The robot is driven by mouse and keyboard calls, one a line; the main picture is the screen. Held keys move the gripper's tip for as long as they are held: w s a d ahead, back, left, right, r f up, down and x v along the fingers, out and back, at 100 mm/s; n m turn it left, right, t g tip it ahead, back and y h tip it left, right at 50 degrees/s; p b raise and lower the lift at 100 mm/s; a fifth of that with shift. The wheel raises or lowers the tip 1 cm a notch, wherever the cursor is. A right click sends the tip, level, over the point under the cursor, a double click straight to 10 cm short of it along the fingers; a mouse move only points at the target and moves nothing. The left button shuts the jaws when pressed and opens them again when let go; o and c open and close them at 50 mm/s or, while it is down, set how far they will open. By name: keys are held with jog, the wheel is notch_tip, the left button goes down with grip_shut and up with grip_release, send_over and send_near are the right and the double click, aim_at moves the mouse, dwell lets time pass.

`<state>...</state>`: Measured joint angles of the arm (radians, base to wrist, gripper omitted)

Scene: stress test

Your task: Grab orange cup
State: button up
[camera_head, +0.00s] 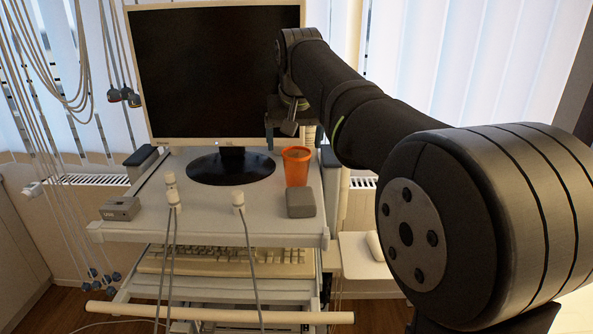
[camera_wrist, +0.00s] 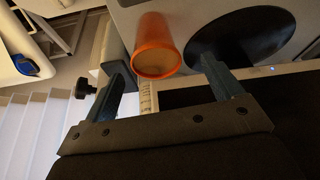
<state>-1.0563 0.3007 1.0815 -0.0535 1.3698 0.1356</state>
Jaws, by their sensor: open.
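The orange cup (camera_head: 296,167) stands upright on the white cart's top shelf (camera_head: 262,218), right of the monitor's black base. In the wrist view the cup (camera_wrist: 155,32) shows just beyond the space between the two fingers, with its open rim facing the camera. My gripper (camera_head: 285,135) is above and behind the cup in the head view, near the monitor's lower right corner. In the wrist view my gripper (camera_wrist: 158,70) has its fingers spread apart with nothing between them. The fingers do not appear to touch the cup.
The monitor (camera_head: 215,75) stands close to my gripper on its black base (camera_head: 230,168). A small grey box (camera_head: 300,203) sits in front of the cup. White cabled probes (camera_head: 239,202) and a grey box (camera_head: 121,208) stand farther left. A keyboard (camera_head: 225,262) lies on the shelf below.

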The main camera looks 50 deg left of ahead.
aim_at(296, 165)
jog(key=x, duration=0.4)
jog(key=shift+f, duration=0.15)
jog(key=x, duration=0.5)
jog(key=shift+w+d, duration=0.15)
jog(key=shift+w, duration=0.25)
jog(key=c, duration=1)
